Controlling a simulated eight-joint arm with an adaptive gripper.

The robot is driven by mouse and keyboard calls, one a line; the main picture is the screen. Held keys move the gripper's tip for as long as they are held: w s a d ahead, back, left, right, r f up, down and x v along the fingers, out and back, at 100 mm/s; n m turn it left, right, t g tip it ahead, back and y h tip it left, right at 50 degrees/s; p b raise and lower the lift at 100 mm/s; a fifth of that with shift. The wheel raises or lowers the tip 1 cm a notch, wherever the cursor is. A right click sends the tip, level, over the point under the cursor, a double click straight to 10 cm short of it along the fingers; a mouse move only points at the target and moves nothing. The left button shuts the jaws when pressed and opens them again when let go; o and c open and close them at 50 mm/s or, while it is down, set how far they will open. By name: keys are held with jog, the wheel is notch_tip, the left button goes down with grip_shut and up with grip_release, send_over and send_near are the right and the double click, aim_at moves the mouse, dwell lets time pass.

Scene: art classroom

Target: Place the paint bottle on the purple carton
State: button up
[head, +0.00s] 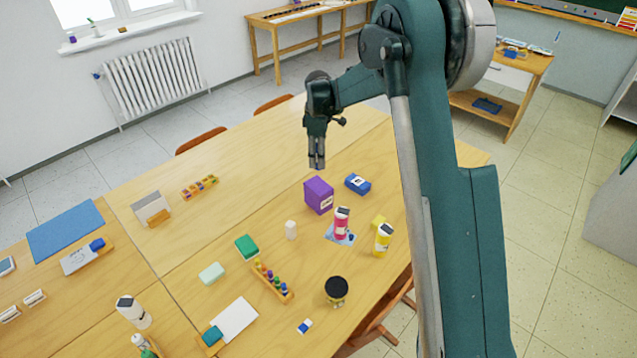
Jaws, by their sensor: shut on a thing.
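The purple carton (318,196) stands upright on the wooden table, with its top bare. A pink paint bottle (342,224) with a dark-and-white cap stands just right of and nearer than the carton, on a blue-and-white sheet. A yellow paint bottle (383,241) with a similar cap stands farther right. Which bottle is meant cannot be told. My gripper (317,163) points down, high in the picture above the carton and apart from it. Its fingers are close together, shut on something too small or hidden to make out. Both bottles are clear of it.
A blue box (357,184) lies right of the carton, and a yellow block (378,222) beside the yellow bottle. The table's far middle is clear.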

jog(key=shift+f, duration=2.95)
jog(key=shift+f, duration=0.1)
jog(key=shift+f, duration=1.75)
jog(key=shift+f, duration=0.15)
jog(key=o, duration=1.1)
jog(key=shift+c, duration=0.2)
jog(key=shift+o, duration=0.3)
notch_tip(320, 180, up, 12)
jog(key=shift+r, duration=0.1)
